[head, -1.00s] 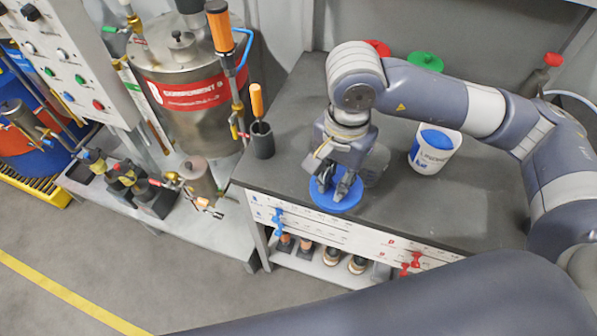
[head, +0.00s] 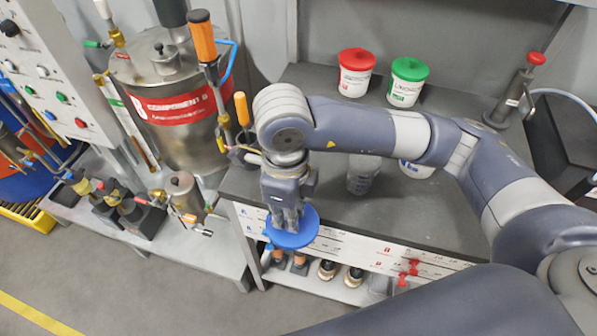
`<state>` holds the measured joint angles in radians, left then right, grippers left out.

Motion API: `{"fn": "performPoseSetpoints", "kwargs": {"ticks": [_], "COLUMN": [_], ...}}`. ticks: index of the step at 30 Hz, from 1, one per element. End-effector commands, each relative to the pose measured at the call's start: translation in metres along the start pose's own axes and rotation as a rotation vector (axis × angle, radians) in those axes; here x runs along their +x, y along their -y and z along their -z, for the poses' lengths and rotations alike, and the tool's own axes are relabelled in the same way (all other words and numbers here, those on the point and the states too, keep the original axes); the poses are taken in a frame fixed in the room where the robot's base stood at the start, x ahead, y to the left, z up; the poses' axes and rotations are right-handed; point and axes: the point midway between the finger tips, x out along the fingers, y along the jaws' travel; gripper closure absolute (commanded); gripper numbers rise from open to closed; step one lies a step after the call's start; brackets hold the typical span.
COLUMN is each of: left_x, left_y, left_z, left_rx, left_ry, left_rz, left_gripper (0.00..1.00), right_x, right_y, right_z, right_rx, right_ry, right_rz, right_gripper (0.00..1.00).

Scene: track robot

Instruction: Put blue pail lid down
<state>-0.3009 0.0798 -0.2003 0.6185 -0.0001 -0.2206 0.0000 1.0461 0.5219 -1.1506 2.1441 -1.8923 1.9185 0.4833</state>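The blue lid (head: 311,229) is a round disc under my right gripper (head: 288,224), which comes in from the right. The fingers are shut at the middle of the lid's upper side. The lid overlaps the bench's front edge in the head view; the gap between them cannot be judged. The white pail with blue lettering (head: 416,170) stands on the bench to the right, mostly hidden behind my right forearm. My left gripper is out of view.
The grey bench top (head: 405,212) has free room right of the lid. A clear jar (head: 361,175) stands behind it. A red-lidded pail (head: 356,76) and a green-lidded pail (head: 407,84) stand at the back. A metal tank (head: 170,115) stands left.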

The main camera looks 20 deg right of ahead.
Motion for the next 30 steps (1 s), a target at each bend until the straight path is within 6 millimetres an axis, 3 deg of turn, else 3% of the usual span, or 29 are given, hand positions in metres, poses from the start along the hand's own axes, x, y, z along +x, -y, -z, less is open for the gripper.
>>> {"fn": "performPoseSetpoints", "kwargs": {"ticks": [13,18,26,30], "left_x": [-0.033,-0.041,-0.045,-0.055], "left_y": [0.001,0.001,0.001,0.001], "left_z": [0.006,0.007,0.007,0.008], "left_rx": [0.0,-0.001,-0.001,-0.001], "left_ry": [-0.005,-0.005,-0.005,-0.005], "left_rz": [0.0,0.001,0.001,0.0], "left_gripper": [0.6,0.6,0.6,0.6], "right_x": [0.006,0.011,0.017,0.033], "right_y": [0.106,0.138,0.154,0.153], "right_z": [-0.02,-0.027,-0.03,-0.029], "right_rx": [0.016,0.01,0.006,0.007], "right_ry": [-0.002,0.0,0.0,-0.002], "right_rz": [0.0,-0.001,-0.001,-0.004], "right_gripper": [0.99,0.99,0.99,0.99]}}
